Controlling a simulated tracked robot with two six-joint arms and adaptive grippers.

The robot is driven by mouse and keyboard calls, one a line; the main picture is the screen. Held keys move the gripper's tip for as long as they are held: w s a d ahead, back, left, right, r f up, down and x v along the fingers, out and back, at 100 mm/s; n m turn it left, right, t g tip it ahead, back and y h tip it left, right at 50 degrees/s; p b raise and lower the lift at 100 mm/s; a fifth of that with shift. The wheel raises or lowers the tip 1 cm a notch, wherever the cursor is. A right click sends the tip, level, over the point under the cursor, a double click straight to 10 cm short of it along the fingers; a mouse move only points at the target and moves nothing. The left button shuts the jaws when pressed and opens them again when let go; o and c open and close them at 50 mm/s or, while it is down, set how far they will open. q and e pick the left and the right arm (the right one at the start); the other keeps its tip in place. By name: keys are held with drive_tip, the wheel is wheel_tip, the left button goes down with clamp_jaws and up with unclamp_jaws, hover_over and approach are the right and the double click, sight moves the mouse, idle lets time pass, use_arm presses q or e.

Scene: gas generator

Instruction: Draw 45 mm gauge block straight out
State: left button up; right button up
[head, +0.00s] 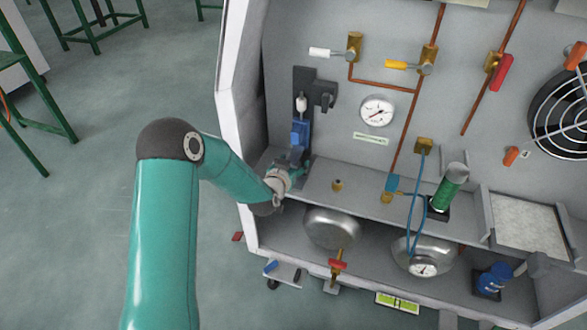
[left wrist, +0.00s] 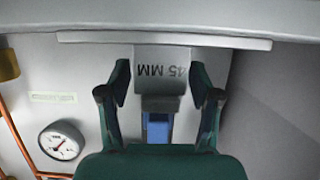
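The 45 mm gauge block (left wrist: 162,66) is a grey block marked "45 MM", upside down in the left wrist view. It sits against a pale ledge at the picture's top, with a grey and blue piece (left wrist: 158,130) below it. My left gripper (left wrist: 161,78) has its dark green fingers spread, one at each side of the block. A thin gap shows at the left finger; contact at the right finger is unclear. In the head view my left gripper (head: 290,172) is at the foot of the blue fixture (head: 299,135), and the block cannot be made out. My right gripper is not in view.
The fixture stands on the panel's shelf (head: 345,190), near the cabinet's left side wall (head: 232,110). A round gauge (head: 377,111) and copper pipes are to the right. A green cylinder (head: 450,187) stands farther right.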

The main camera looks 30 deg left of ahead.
use_arm(q)
clamp_jaws()
drive_tip(key=shift+s+d+b, duration=0.25)
drive_tip(key=shift+s+b, duration=0.1)
drive_tip(key=shift+s, duration=0.8)
drive_tip(key=shift+s+d+b, duration=0.3)
drive_tip(key=shift+s+b, duration=0.05)
drive_tip(key=shift+s, duration=0.8)
drive_tip(key=shift+s+d+b, duration=0.25)
drive_tip(key=shift+s+b, duration=0.1)
drive_tip(key=shift+s, duration=0.8)
drive_tip(key=shift+s+d, duration=0.2)
drive_tip(key=shift+s, duration=0.75)
